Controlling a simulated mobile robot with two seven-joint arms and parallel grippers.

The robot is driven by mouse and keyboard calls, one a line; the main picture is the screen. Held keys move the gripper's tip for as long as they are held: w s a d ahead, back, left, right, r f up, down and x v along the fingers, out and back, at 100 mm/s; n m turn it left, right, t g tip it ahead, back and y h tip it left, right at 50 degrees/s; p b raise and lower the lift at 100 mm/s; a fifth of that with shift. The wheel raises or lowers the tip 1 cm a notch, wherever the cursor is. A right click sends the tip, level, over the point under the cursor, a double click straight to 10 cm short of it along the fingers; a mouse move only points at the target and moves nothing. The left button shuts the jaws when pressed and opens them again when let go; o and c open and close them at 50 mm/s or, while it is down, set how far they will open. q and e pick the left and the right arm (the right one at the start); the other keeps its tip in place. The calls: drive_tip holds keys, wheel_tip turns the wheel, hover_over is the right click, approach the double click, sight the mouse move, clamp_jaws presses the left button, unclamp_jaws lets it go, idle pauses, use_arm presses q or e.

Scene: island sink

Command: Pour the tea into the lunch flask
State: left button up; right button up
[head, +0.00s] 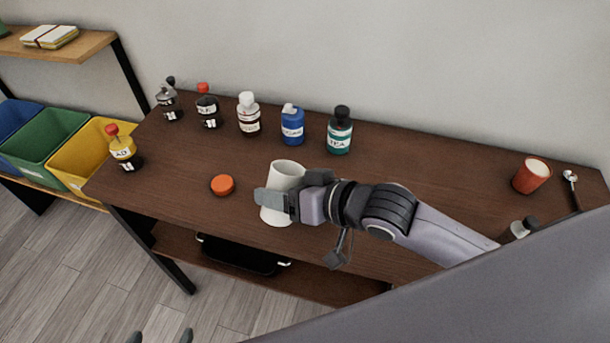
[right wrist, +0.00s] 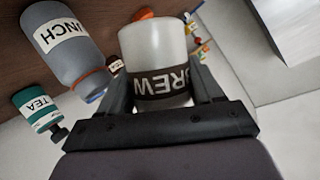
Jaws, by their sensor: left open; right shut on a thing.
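My right gripper (head: 275,203) is shut on a white vessel (head: 286,174), with one finger across its front. In the right wrist view the fingers clasp this vessel (right wrist: 155,48), whose dark band reads BREW. A grey flask (right wrist: 62,42) labelled LUNCH, with an orange ring near one end, is beside it there; I cannot make the flask out in the head view. A teal TEA bottle (head: 340,133) with a black cap stands at the back of the table; it also shows in the right wrist view (right wrist: 38,108). My left gripper (head: 161,337) is open and empty at the bottom edge.
An orange lid-like disc (head: 222,185) lies left of the vessel on the table (head: 430,165). Several labelled bottles stand along the back left, including a blue one (head: 292,126). A red cup (head: 532,176) and a spoon (head: 571,186) are at the right. Bins (head: 45,137) stand left.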

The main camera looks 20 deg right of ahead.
sight(278, 220)
drive_tip(key=shift+s+a+f, duration=0.15)
drive_tip(key=shift+a+f, duration=0.05)
drive_tip(key=shift+f, duration=0.2)
drive_tip(key=f+b, duration=0.1)
drive_tip(key=f+n+h, duration=0.1)
drive_tip(key=f, duration=0.1)
drive_tip(key=s+a+f+n+t+b, duration=0.1)
drive_tip(key=f, duration=0.1)
drive_tip(key=shift+a+b, duration=0.1)
drive_tip(key=shift+b, duration=0.2)
drive_tip(key=shift+a+h, duration=0.1)
drive_tip(key=shift+h, duration=0.2)
drive_tip(key=shift+s+a+f+n+t+h, duration=0.15)
drive_tip(key=shift+s+a+n+t+h, duration=0.2)
drive_tip(key=shift+n, duration=0.35)
drive_tip(key=shift+d, duration=0.1)
